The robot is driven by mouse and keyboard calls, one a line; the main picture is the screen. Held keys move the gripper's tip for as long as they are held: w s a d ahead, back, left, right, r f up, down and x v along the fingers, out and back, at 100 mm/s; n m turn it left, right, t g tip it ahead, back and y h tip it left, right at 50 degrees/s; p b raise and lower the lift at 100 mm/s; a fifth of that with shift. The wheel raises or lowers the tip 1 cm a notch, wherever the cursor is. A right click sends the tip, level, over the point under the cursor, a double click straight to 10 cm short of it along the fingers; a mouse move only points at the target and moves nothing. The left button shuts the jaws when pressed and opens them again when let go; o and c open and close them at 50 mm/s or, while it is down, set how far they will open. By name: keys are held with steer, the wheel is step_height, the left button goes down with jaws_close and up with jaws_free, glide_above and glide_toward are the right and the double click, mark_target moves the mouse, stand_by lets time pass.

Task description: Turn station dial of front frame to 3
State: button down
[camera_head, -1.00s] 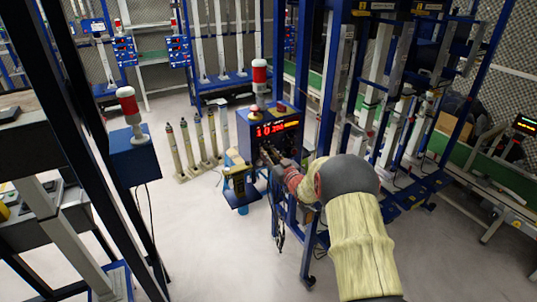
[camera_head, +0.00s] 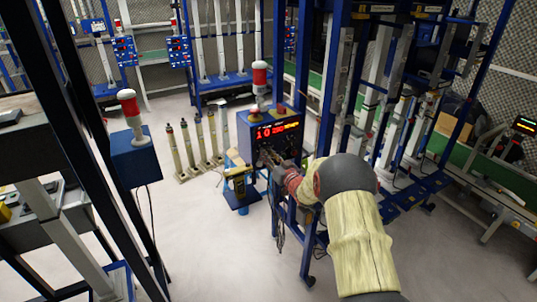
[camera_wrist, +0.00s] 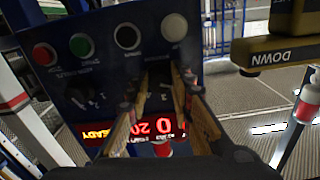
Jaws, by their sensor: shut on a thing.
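The blue control box (camera_head: 262,132) of the front frame carries a lit red display (camera_head: 274,130) and stands right of the picture's middle-left. In the wrist view its panel (camera_wrist: 112,68) appears upside down, with red, green, black and white buttons in a row. My gripper (camera_wrist: 163,88) has its two tan fingers closed around a dark dial (camera_wrist: 165,98) between the buttons and the display. The fingers hide most of this dial and its scale. Another black dial (camera_wrist: 82,97) sits to its left, clear of the fingers. In the head view my gripper (camera_head: 270,157) reaches the panel's lower front.
A red-and-white beacon (camera_head: 259,75) stands on the box. Blue frame posts (camera_head: 320,110) rise close to my arm. Open floor (camera_head: 215,235) lies at front left.

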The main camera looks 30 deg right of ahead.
steer(key=m+p, duration=0.5)
steer(key=m, duration=0.8)
steer(key=shift+r+p, duration=0.1)
steer(key=shift+p, duration=0.2)
steer(key=shift+m, duration=0.3)
steer(key=c, duration=1.6)
jaws_free()
steer(key=shift+o, duration=0.2)
steer(key=s, duration=1.2)
steer(key=shift+d, duration=0.15)
